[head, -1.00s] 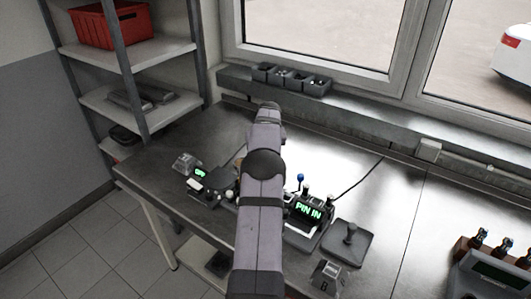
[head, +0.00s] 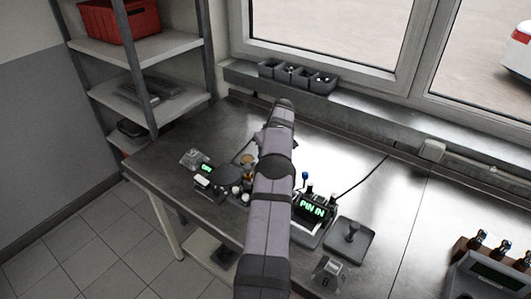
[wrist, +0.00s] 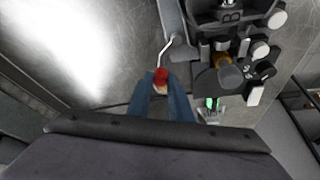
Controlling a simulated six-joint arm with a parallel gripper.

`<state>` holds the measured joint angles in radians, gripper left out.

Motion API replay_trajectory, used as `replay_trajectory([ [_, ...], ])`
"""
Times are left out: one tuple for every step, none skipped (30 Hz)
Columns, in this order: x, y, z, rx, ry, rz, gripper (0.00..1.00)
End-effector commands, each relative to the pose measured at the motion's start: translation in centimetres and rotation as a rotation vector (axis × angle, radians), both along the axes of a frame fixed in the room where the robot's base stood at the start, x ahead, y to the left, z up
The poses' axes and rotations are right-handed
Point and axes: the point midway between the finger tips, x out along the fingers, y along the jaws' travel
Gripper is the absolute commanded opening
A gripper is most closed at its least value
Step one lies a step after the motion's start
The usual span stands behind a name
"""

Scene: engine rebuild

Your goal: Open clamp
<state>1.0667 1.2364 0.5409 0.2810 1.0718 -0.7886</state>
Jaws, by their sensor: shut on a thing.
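In the wrist view my gripper's two blue fingers (wrist: 163,88) are shut on a red knob (wrist: 161,76). The knob sits at the end of a thin bent metal lever (wrist: 167,50), which runs up to a grey fixture (wrist: 207,50) with an orange-brown cylinder (wrist: 229,75) and several pale round knobs. I take this lever to be the clamp's handle; the clamping end is not clear. In the head view my arm hides the gripper and the red knob. The fixture shows partly there, left of the arm (head: 238,186).
Right of my arm stands a unit with a green "PIN IN" display (head: 312,204) and a blue-knobbed lever (head: 305,178). A grey plate with a knob (head: 349,240) is beside it. A small green display (head: 206,168) is at left. The bench's back is largely clear.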

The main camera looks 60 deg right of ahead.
Motion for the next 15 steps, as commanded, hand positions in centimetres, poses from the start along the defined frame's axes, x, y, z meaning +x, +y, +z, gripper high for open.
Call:
replay_trajectory([
  [0.07, -0.05, 0.15, -0.004, -0.002, 0.001, 0.00],
  [0.07, -0.04, 0.15, -0.002, -0.002, 0.001, 0.00],
  [0.07, -0.04, 0.15, -0.003, -0.002, 0.000, 0.00],
  [0.08, -0.04, 0.16, -0.003, -0.002, 0.000, 0.00],
  [0.07, -0.04, 0.14, -0.003, -0.002, 0.000, 0.00],
  [0.08, -0.03, 0.14, -0.003, -0.002, 0.000, 0.28],
  [0.08, -0.03, 0.13, -0.002, -0.002, 0.001, 0.36],
  [0.08, -0.02, 0.12, -0.002, -0.001, 0.001, 0.37],
  [0.07, -0.02, 0.11, -0.002, -0.001, 0.001, 0.37],
  [0.07, -0.02, 0.09, -0.002, -0.002, 0.000, 0.37],
  [0.06, -0.01, 0.09, -0.002, -0.002, 0.000, 0.37],
  [0.06, 0.00, 0.07, -0.001, -0.001, 0.000, 0.37],
  [0.05, 0.00, 0.06, -0.001, -0.001, 0.000, 0.37],
  [0.05, 0.00, 0.05, -0.001, -0.001, 0.000, 0.37],
  [0.04, 0.00, 0.04, -0.001, -0.001, 0.000, 0.37],
])
